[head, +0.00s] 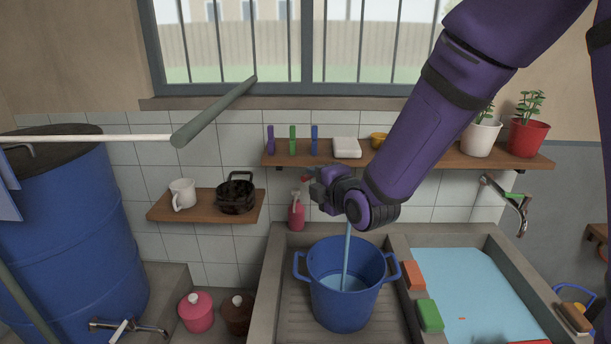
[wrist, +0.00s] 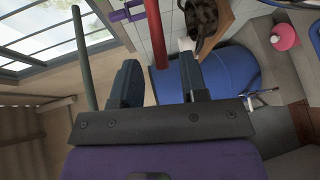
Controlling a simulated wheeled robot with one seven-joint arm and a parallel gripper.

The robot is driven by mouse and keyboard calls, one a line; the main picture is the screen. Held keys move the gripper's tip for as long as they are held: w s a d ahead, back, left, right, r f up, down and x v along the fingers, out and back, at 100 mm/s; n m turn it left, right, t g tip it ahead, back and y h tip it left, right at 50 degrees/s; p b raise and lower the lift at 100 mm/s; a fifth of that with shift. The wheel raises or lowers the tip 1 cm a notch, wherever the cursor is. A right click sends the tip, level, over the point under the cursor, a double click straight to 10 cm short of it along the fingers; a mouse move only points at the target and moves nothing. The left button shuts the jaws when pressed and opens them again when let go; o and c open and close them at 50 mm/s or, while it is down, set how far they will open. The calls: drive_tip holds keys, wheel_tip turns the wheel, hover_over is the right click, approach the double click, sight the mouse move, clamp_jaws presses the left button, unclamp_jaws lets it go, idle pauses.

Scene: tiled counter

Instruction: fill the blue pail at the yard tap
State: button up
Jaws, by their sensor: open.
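The blue pail (head: 328,302) stands upright in the ribbed left basin (head: 290,315) of the sink in the head view. A stream of water (head: 347,250) falls into it, and water (head: 350,284) shows inside, below the rim. The tap giving this stream is mostly hidden behind my wrist. My gripper (head: 316,188) is above the pail, near the wall, with a small red piece (head: 308,177) beside it. In the wrist view my gripper (wrist: 158,62) is open, and a red bar (wrist: 154,32), perhaps the tap's lever, runs between the fingers in the picture; contact cannot be told.
A large blue barrel (head: 65,230) stands at left. A shelf (head: 425,154) holds potted plants and small items; a lower one (head: 160,212) holds a mug and pot. The right basin (head: 470,285) holds water under another tap (head: 510,198).

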sight(310, 177)
drive_tip(key=x, duration=0.6)
drive_tip(key=shift+w, duration=0.1)
clamp_jaws()
